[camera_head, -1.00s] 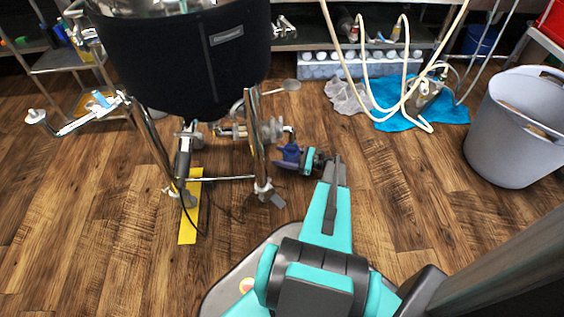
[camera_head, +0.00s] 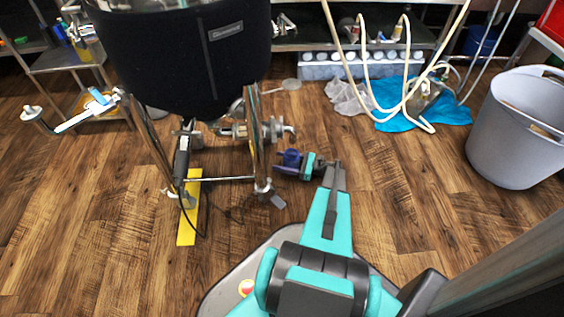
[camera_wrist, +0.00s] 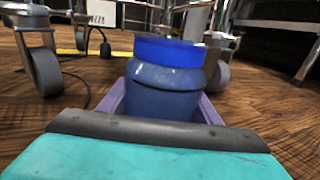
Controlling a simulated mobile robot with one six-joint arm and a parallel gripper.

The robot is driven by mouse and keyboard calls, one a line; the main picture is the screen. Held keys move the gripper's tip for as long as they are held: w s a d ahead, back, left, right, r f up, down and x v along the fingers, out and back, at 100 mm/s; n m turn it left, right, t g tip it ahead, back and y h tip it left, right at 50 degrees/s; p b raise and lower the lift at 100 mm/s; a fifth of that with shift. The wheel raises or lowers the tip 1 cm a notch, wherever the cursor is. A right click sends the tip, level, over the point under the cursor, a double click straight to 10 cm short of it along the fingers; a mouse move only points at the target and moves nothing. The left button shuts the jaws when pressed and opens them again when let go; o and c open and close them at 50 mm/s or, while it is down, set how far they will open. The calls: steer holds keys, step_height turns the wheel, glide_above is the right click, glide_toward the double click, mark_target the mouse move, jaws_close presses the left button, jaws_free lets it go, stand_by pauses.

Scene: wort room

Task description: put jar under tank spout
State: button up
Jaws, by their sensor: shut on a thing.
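A dark blue jar with a bright blue lid (camera_wrist: 168,80) stands upright between the purple fingers of my gripper (camera_wrist: 160,105) in the wrist view. In the head view my gripper (camera_head: 292,162) is shut on the jar (camera_head: 290,157), low near the floor, just right of the tank's front right leg. The black-jacketed tank (camera_head: 190,60) stands on metal legs. A metal valve and spout (camera_head: 275,130) sticks out on its right side, beyond the jar in the picture. The jar is apart from the spout.
The tank's right front leg ends in a caster (camera_head: 268,194) close to the jar. A yellow strip (camera_head: 188,215) with a black cable lies under the tank. A grey bin (camera_head: 515,125) stands at the right. A blue cloth (camera_head: 425,108) and hoses lie behind. Floor between is clear.

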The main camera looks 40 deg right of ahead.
steer(key=shift+f, duration=0.2)
steer(key=o, duration=1.3)
steer(key=shift+r, duration=0.2)
steer(key=shift+s+d, duration=0.15)
steer(key=p+v, duration=0.4)
steer(key=v, duration=0.7)
steer(key=shift+s+d, duration=0.1)
steer(key=shift+s, duration=0.2)
steer(key=shift+r+p, duration=0.1)
steer(key=shift+p, duration=0.25)
